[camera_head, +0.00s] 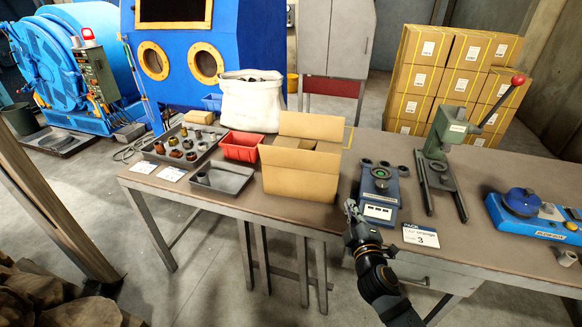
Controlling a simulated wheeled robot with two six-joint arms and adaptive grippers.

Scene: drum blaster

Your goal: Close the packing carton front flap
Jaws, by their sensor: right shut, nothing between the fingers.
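The brown packing carton (298,180) stands on the bench, left of the middle of the view. Its back flap (311,125) stands upright. Other flap panels lie lower across the top, around a partly visible opening. The front flap is hard to tell apart from the front wall; I cannot tell whether it hangs down against it. My right gripper (351,208) is shut and empty at the bench's front edge, to the right of the carton and apart from it. My left gripper is not in view.
A blue device (380,196) sits just right of the carton, beside a card marked 3 (421,236). A green lever press (440,150) and a blue scale-like unit (535,215) stand farther right. A red bin (241,147) and a grey tray (221,179) crowd the carton's left.

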